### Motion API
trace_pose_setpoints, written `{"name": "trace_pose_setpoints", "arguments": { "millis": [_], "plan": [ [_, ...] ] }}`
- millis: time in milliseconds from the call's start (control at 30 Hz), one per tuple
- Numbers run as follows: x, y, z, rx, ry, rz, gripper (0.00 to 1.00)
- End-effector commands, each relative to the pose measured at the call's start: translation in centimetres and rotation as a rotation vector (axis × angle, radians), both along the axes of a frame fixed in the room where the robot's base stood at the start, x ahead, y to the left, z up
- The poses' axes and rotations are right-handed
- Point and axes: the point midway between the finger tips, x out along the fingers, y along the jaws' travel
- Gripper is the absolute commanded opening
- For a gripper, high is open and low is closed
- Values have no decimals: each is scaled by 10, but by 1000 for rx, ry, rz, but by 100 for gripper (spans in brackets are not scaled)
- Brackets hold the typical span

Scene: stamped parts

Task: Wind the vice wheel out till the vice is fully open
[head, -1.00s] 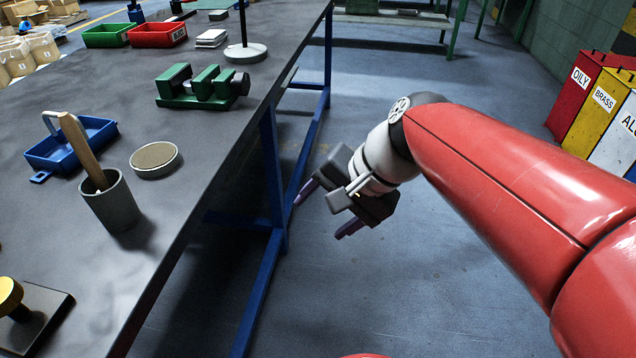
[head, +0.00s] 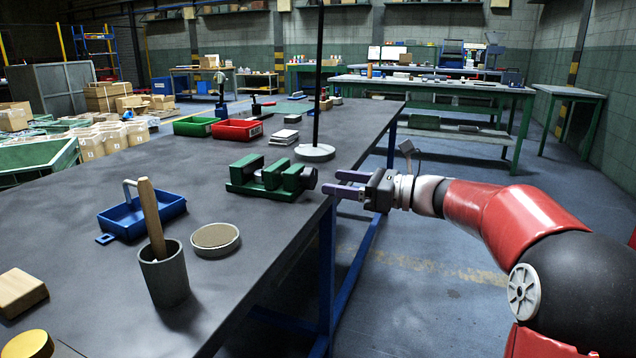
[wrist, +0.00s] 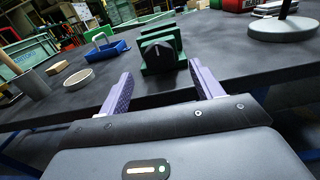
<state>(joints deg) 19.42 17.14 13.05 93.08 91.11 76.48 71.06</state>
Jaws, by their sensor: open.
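The green vice (head: 270,180) stands on the dark bench near its right edge, with a gap showing between its green blocks. Its dark wheel (head: 309,177) is on the end facing my gripper; in the wrist view the wheel (wrist: 157,54) shows as a dark knob on the front of the vice (wrist: 160,68). My gripper (head: 340,184) is level, just off the bench edge, with its purple fingers pointing at the wheel. In the wrist view the fingers (wrist: 160,84) are wide apart and empty, with the wheel ahead between them, not touched.
A lamp or pole base (head: 315,152) stands just behind the vice. A blue tray (head: 142,217), a grey cup with a wooden handle (head: 164,277) and a round dish (head: 215,239) lie nearer. Red (head: 237,130) and green bins (head: 195,127) are farther back. Floor right of the bench is clear.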

Motion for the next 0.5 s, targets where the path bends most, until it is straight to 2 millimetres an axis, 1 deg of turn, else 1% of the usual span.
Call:
{"name": "trace_pose_setpoints", "arguments": {
  "millis": [33,100,233,333,500],
  "plan": [
    [3,10,-1,0,0,5,65],
    [7,21,-1,-1,-1,5,65],
    [13,38,-1,-2,0,3,65],
    [16,46,0,-3,-1,2,65],
    [18,51,-1,-4,-1,0,65]
  ]
}}
